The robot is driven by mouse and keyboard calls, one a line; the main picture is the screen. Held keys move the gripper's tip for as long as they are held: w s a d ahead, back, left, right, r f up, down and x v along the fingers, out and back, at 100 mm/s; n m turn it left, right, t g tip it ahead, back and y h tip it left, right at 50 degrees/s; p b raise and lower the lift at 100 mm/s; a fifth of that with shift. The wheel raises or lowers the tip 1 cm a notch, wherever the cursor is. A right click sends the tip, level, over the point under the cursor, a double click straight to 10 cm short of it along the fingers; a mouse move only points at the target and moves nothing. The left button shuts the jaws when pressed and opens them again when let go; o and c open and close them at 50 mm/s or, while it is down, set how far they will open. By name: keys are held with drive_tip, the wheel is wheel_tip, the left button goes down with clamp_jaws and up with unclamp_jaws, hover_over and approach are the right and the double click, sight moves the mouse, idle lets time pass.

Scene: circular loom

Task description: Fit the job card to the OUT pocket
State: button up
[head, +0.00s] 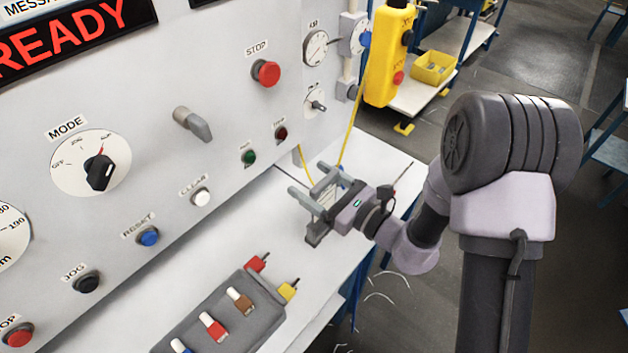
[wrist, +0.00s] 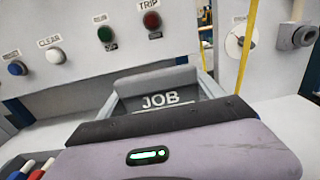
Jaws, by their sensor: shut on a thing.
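My gripper (head: 315,206) is over the white table ledge, in front of the grey machine panel. It is shut on the job card (wrist: 160,101), which shows in the wrist view as a grey face with white JOB lettering, just beyond the gripper's body. The card's lower part is hidden by that body. In the head view only a small pale patch shows between the fingers, so the card's tilt is hard to tell. I cannot make out a pocket marked OUT in either view.
The upright control panel (head: 225,110) with buttons and knobs stands to the left. A grey block (head: 225,315) with coloured handles lies on the white ledge (head: 375,160) at the front. A yellow pendant (head: 388,55) and its yellow cable hang behind my gripper.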

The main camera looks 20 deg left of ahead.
sight(325, 205)
drive_tip(key=shift+f+b, duration=0.3)
drive_tip(key=shift+f, duration=0.1)
drive_tip(key=shift+f+b, duration=2.05)
drive_tip(key=shift+f, duration=0.2)
drive_tip(key=o, duration=1.6)
drive_tip(key=shift+d, duration=0.1)
drive_tip(key=p+v, duration=0.2)
drive_tip(key=v, duration=1.5)
drive_tip(key=shift+s+d, duration=0.1)
drive_tip(key=shift+s, duration=0.05)
